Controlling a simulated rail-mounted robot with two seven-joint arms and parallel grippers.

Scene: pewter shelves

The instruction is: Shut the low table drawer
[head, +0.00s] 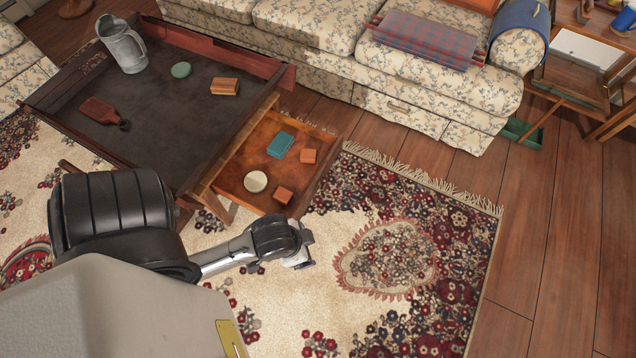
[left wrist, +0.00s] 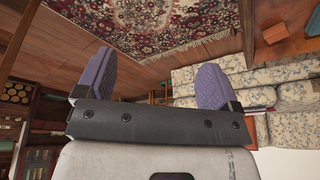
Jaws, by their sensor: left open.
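The low table (head: 150,112) is dark with a reddish-brown rim. Its wooden drawer (head: 240,160) stands pulled out on the right side. In it lie a teal box (head: 280,145), two small orange blocks (head: 284,194) and a round cream piece (head: 255,181). My left gripper (head: 303,256) is in front of the drawer, nearer the camera, apart from it and above the rug. The left wrist view shows its two purple fingers spread with nothing between them (left wrist: 155,72). A wooden corner with an orange block, likely the drawer, shows at that view's upper right. My right gripper is not seen.
A floral sofa (head: 440,90) runs behind. The patterned rug (head: 400,255) right of the drawer is clear.

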